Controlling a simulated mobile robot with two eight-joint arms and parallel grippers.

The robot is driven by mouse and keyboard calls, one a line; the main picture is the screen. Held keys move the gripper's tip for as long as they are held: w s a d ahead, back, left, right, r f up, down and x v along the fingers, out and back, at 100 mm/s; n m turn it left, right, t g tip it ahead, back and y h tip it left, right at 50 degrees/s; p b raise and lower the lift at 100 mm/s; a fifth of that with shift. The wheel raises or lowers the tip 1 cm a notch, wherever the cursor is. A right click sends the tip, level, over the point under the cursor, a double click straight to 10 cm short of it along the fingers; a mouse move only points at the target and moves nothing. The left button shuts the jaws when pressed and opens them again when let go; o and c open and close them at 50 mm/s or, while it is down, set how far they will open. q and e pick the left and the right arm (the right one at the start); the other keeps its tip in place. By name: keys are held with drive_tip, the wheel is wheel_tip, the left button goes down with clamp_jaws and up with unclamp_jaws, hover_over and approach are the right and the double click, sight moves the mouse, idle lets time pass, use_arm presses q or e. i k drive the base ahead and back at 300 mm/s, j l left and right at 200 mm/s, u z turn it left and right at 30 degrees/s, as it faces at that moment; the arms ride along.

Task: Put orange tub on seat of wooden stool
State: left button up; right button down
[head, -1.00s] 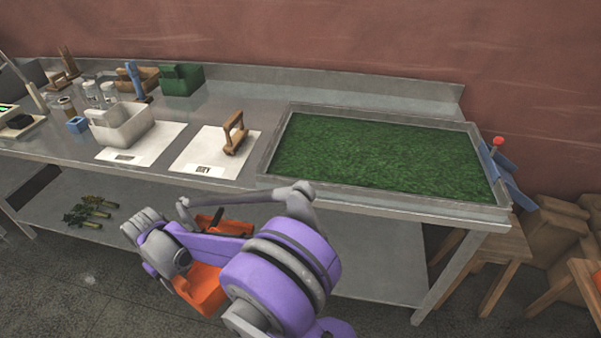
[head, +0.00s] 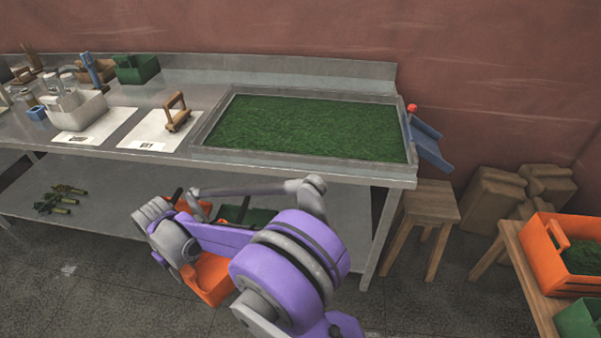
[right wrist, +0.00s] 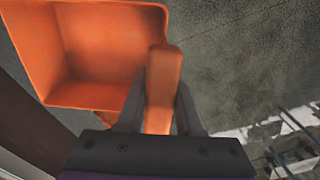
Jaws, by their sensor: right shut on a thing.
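The orange tub (head: 212,280) hangs in front of the bench, partly hidden by my right arm in the head view. In the right wrist view the tub (right wrist: 90,50) looks empty, with its open side facing the camera. My right gripper (right wrist: 163,100) is shut on the tub's upright orange handle (right wrist: 165,70), one finger on each side. The wooden stool (head: 430,200) stands on the floor at the bench's right end, well to the right of the tub. Its seat is bare. My left gripper is not in view.
The steel bench (head: 375,178) holds a tray of green material (head: 310,128). A blue chute (head: 427,140) juts from its right end. A second orange tub (head: 545,268) with green contents stands on a wooden table (head: 522,268) at right. Brown sacks (head: 493,205) lean behind the stool.

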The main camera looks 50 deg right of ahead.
sight(431, 197)
drive_tip(key=z, duration=1.4)
drive_tip(key=i+l+z, duration=0.1)
drive_tip(key=l, duration=0.35)
drive_tip(key=i+l+z, duration=0.15)
drive_tip(key=l, duration=0.3)
drive_tip(key=i+l, duration=0.15)
drive_tip(key=l, duration=0.25)
drive_tip(key=i+l, duration=0.15)
drive_tip(key=l, duration=0.3)
drive_tip(key=i+l, duration=0.15)
drive_tip(key=l, duration=0.25)
drive_tip(key=i+l, duration=0.1)
drive_tip(key=l, duration=0.3)
